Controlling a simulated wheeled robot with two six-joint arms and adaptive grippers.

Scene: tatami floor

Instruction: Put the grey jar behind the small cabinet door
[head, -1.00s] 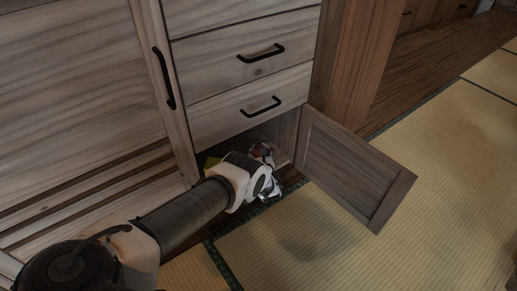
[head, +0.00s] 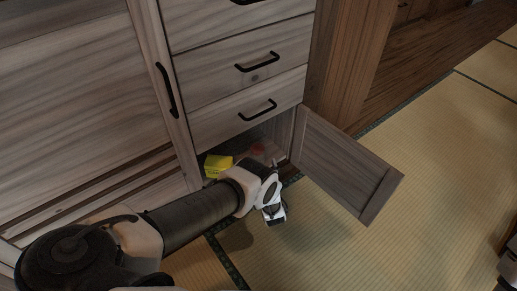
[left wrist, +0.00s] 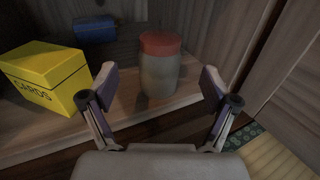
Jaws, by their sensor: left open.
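The grey jar (left wrist: 160,72) with a red lid stands upright on the floor of the small cabinet compartment, just beyond my left fingertips in the left wrist view. In the head view only its reddish lid (head: 258,150) shows dimly inside the opening. The small cabinet door (head: 345,170) stands wide open, swung out to the right. My left gripper (left wrist: 157,84) is open, with one finger to each side in front of the jar; no contact shows. In the head view my left wrist (head: 262,188) is at the opening's front edge.
A yellow card box (left wrist: 45,75) stands left of the jar, and it shows in the head view (head: 217,165). A dark blue object (left wrist: 95,29) lies behind it. Closed drawers (head: 255,110) are above the opening. The tatami (head: 330,240) in front is clear.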

